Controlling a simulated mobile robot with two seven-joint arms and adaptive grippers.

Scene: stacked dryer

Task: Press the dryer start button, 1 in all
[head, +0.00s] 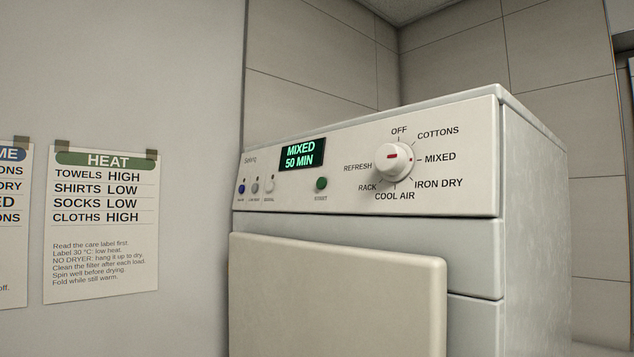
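The dryer (470,252) stands right of the middle in the head view, with its control panel along the top. The green start button (321,183) is on the panel, below the display and left of the dial. The display (302,154) is lit and reads MIXED 50 MIN. The white program dial (394,160) has a red mark, and MIXED is printed to its right. Neither of my grippers is in view.
A beige door (335,295) covers the lower front. A HEAT sheet (101,222) and part of another sheet hang on the left wall. The space before the panel is clear.

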